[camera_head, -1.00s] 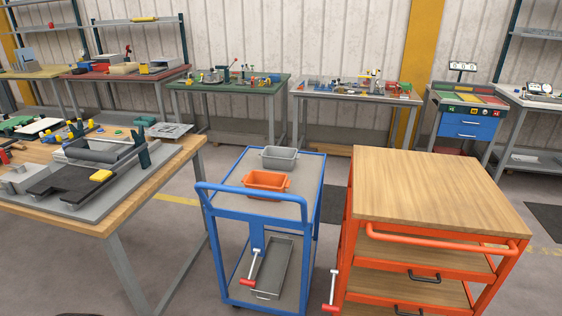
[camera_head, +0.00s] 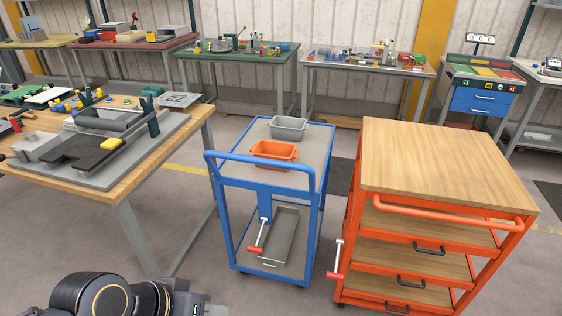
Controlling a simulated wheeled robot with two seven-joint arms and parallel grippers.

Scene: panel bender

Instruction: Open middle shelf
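The orange cart (camera_head: 360,215) stands at the right, with a wooden top (camera_head: 445,165) and several wooden shelves below it, each with a black handle on its orange front. The middle shelf (camera_head: 410,263) has its handle (camera_head: 411,282) at the front; it looks pushed in, level with the others. My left arm's end with the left gripper (camera_head: 190,298) shows at the bottom left, far left of the cart and apart from it. Its fingers cannot be made out. My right gripper is not in view.
A blue trolley (camera_head: 215,190) stands just left of the orange cart, holding an orange bin (camera_head: 274,153) and a grey bin (camera_head: 288,128). A wooden workbench (camera_head: 130,182) is at the left. An orange push bar (camera_head: 450,217) crosses the cart's front. Clear floor lies between bench and trolley.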

